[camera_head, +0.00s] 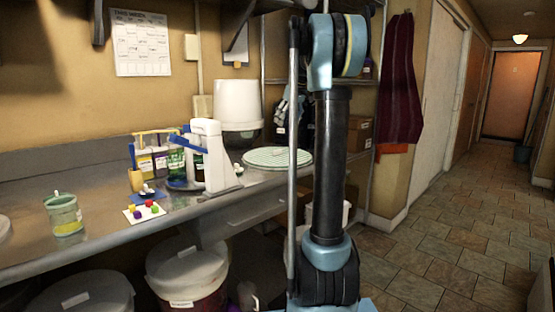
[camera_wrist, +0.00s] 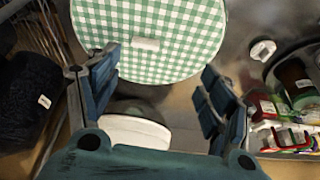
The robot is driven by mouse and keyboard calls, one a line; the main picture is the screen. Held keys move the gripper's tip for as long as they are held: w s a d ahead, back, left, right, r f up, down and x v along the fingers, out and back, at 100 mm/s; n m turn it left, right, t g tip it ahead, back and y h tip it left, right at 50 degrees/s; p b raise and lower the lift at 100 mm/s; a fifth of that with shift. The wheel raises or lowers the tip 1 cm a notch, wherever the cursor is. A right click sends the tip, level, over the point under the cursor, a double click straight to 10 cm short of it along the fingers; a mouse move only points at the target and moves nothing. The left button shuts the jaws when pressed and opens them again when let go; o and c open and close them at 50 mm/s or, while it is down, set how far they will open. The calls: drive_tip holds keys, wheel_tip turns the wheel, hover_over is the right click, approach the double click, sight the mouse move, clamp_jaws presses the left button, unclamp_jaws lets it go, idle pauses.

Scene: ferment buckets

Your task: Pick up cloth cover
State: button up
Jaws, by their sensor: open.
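The cloth cover (camera_head: 278,157) is a round, flat, green-and-white checked piece on the metal counter, beside the white container. It also shows in the wrist view (camera_wrist: 165,22), large at the top, with a small white label on it. My gripper (camera_wrist: 158,75) is open, with its two blue fingers apart and nothing between them touching. The cover lies past the fingertips in the wrist view, and its near edge shows between them. In the camera_head view the gripper is partly hidden behind my arm.
A white cylindrical container (camera_head: 238,103) stands left of the cover. A white-and-blue stand (camera_head: 213,155), several bottles (camera_head: 160,160) and a green cup (camera_head: 64,215) are further left. Lidded buckets (camera_head: 187,275) sit under the counter. The tiled floor at right is clear.

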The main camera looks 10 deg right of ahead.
drive_tip(key=w, duration=0.3)
hover_over(278, 154)
drive_tip(key=s+d, duration=0.1)
drive_tip(key=shift+n, duration=0.3)
drive_tip(key=f, duration=0.9)
drive_tip(key=shift+d+f, duration=0.2)
drive_tip(key=shift+f, duration=0.2)
drive_tip(key=shift+s+x, duration=0.1)
drive_tip(key=shift+x, duration=1.4)
drive_tip(key=shift+s+x, duration=0.15)
drive_tip(key=shift+x, duration=1.35)
drive_tip(key=shift+f, duration=0.1)
drive_tip(key=c, duration=1.2)
